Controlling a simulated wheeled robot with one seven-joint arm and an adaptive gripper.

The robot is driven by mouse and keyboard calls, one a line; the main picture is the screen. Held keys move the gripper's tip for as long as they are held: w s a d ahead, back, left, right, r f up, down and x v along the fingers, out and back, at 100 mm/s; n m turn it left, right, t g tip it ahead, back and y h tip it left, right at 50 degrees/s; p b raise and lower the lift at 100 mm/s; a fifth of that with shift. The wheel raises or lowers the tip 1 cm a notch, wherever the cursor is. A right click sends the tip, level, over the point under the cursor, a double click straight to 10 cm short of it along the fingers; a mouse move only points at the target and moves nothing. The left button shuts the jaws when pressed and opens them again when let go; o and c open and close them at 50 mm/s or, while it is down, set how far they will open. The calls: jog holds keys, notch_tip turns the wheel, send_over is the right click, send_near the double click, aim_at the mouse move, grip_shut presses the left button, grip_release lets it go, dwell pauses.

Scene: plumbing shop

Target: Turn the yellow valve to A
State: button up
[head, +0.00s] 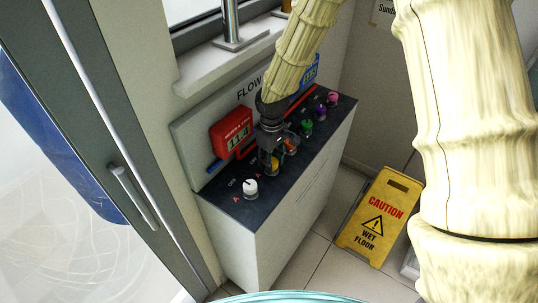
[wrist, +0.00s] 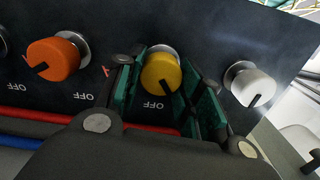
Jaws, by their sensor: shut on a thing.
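The yellow valve (wrist: 160,72) is a round knob on the dark panel. In the wrist view it sits between the green pads of my gripper (wrist: 164,78), which is shut on it from both sides. The knob's black pointer mark faces down in that view, close to an upside-down "OFF" label (wrist: 153,105). A red letter A (wrist: 106,72) shows left of the knob, beside the left pad. In the head view my gripper (head: 270,153) is at the panel and largely hides the yellow valve (head: 273,167).
An orange knob (wrist: 53,59) and a white knob (wrist: 247,86) flank the yellow one. Green (head: 306,128), purple (head: 321,111) and pink (head: 333,98) knobs are farther along. A red display (head: 231,134) stands behind the panel. A yellow wet-floor sign (head: 378,212) stands on the floor at right.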

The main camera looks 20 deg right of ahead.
jog(key=n, duration=0.1)
jog(key=n+p, duration=0.1)
jog(key=n, duration=0.1)
jog(key=shift+d+r, duration=0.2)
jog(key=shift+r, duration=0.05)
jog(key=shift+s+n, duration=0.1)
jog(key=shift+n, duration=0.5)
jog(key=shift+c, duration=0.2)
jog(key=shift+n, duration=0.3)
jog(key=o, duration=1)
jog(key=shift+d+f, duration=0.1)
jog(key=shift+o, duration=0.2)
